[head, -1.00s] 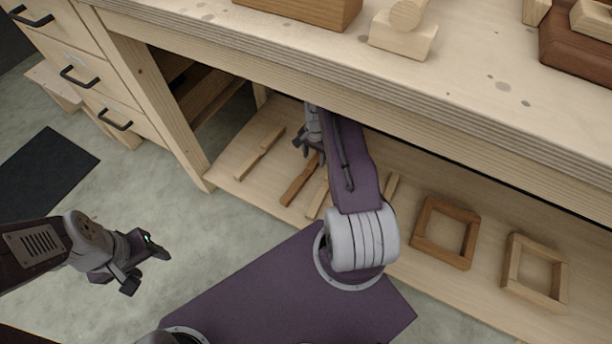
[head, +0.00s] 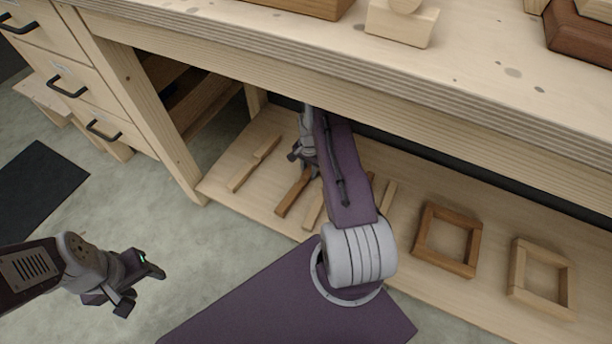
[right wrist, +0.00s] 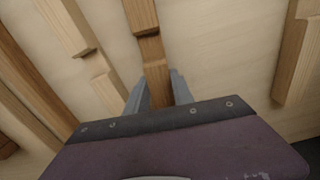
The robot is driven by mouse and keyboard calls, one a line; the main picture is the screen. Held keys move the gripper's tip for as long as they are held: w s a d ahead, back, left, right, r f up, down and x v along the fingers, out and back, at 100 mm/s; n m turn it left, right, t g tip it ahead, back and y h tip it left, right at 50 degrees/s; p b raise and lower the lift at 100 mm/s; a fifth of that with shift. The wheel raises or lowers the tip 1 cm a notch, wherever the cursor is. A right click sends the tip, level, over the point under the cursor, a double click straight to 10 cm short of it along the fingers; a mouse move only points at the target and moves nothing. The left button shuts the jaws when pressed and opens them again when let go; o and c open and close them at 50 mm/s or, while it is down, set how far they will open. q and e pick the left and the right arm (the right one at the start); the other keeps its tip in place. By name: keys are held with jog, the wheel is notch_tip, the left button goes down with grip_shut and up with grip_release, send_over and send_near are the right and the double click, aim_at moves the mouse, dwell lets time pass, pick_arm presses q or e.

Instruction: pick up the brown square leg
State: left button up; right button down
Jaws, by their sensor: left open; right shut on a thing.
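The brown square leg (head: 291,193) is on the lower shelf under the bench in the head view, its far end at my right gripper (head: 302,158). In the right wrist view the leg (right wrist: 152,52) runs between the two fingers of my right gripper (right wrist: 158,88), which are shut on it. I cannot tell whether the leg is clear of the shelf. The leg's gripped end is partly hidden by the gripper. My left gripper (head: 146,282) is open and empty over the floor at left.
Light legs lie to the left (head: 254,164) and right (head: 313,211) of the brown one. A brown frame (head: 430,226) and a light frame (head: 517,268) lie further right on the shelf (head: 355,262). The benchtop edge (head: 330,82) overhangs my right arm.

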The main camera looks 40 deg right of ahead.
notch_tip(320, 180, up, 10)
jog(key=p, duration=0.5)
jog(key=shift+f, duration=0.25)
jog(key=shift+f, duration=0.1)
